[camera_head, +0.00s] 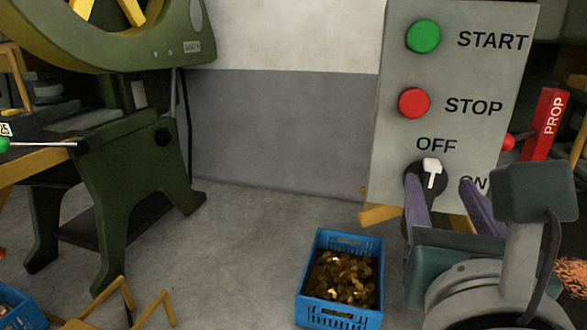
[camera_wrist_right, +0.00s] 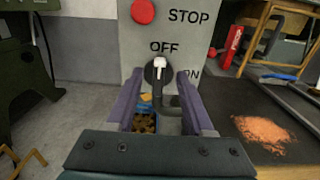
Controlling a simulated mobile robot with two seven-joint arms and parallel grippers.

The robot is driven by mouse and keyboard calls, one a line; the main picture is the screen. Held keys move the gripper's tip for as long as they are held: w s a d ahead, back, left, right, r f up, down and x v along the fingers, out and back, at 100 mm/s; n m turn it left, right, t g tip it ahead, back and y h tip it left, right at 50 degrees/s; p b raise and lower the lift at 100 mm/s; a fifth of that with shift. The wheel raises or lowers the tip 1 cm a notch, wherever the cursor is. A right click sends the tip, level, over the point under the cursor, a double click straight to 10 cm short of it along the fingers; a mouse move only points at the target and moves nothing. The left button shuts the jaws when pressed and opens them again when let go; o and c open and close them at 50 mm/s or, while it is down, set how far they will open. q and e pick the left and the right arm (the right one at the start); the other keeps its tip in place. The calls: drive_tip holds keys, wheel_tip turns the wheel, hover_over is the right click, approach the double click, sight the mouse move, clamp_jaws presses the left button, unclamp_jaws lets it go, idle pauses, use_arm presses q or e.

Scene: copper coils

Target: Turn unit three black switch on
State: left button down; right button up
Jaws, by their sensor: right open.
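The grey control panel (camera_head: 451,75) stands at the right in the head view, with a black rotary switch (camera_head: 411,181) low on it. The switch has a white pointer that stands roughly upright toward the OFF label (camera_head: 436,145); the ON label (camera_head: 474,183) is at its lower right, partly covered by a finger. My right gripper (camera_head: 449,204) is open in front of the switch. In the right wrist view the switch (camera_wrist_right: 150,75) shows between and just beyond the tips of my right gripper (camera_wrist_right: 160,88). Contact cannot be told. My left gripper is out of view.
A green START button (camera_head: 423,36) and a red STOP button (camera_head: 414,103) are above the switch. A blue crate (camera_head: 341,319) of copper-coloured pieces stands on the floor below.

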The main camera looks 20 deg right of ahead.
sight(433, 173)
drive_tip(key=shift+x, duration=1.95)
clamp_jaws()
